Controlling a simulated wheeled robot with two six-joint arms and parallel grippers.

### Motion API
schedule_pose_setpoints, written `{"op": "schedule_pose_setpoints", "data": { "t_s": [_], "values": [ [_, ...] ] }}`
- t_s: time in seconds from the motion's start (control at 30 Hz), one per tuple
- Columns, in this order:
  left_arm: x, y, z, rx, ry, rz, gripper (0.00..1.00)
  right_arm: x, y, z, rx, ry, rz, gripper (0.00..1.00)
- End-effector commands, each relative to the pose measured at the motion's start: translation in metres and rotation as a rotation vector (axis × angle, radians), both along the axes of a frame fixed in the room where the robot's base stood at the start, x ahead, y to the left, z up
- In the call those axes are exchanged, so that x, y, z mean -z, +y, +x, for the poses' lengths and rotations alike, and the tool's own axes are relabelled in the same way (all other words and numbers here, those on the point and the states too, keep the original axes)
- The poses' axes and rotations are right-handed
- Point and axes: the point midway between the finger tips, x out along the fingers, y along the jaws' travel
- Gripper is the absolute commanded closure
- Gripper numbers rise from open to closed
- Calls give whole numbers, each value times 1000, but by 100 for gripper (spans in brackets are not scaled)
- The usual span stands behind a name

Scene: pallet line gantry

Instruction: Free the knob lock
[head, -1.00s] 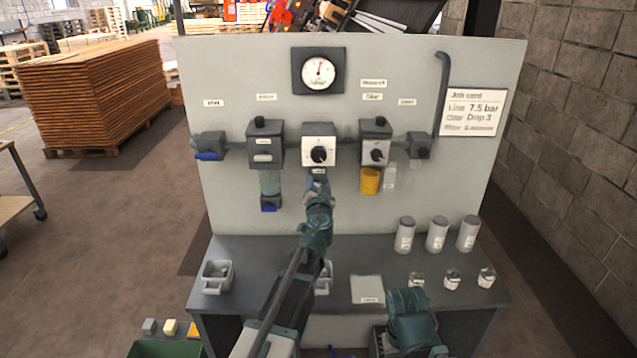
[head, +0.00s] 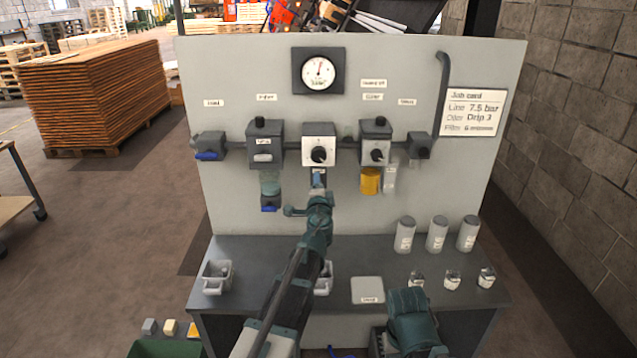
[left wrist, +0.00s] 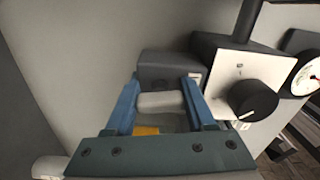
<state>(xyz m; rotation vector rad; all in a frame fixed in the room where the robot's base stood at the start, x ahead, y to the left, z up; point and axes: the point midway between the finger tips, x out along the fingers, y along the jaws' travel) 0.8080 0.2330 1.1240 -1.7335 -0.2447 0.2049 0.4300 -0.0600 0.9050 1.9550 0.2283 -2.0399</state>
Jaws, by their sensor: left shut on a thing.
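The regulator (head: 319,145) at the middle of the panel has a white face with a black knob (head: 319,154). The knob and its white pointer line also show in the left wrist view (left wrist: 255,101). My left gripper (head: 318,179) is just below the regulator. In the left wrist view its blue fingers (left wrist: 163,104) are shut on a light grey tab (left wrist: 160,102) beside the regulator's dark body. I cannot tell for certain that this tab is the knob lock. My right gripper is not in view; only part of my right arm shows at the bottom.
A gauge (head: 319,71) is above the regulator. A filter unit (head: 264,145) stands to its left and an oiler with a yellow cup (head: 370,181) to its right. The bench (head: 350,251) below holds several grey canisters, small jars and a grey bin (head: 217,277).

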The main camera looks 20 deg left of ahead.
Motion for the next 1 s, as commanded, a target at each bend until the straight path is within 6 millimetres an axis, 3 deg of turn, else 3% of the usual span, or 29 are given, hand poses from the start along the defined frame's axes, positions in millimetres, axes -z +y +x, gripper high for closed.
{"op": "schedule_pose_setpoints", "data": {
  "t_s": [0.4, 0.97, 1.0],
  "values": [
    [0, -1, -1, 1, 46, 161, 100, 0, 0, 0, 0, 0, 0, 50],
    [1, -1, -1, 1, 53, 186, 100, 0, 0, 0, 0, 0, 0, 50],
    [1, -1, -1, 1, 53, 185, 40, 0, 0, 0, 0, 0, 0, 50]
  ]
}}
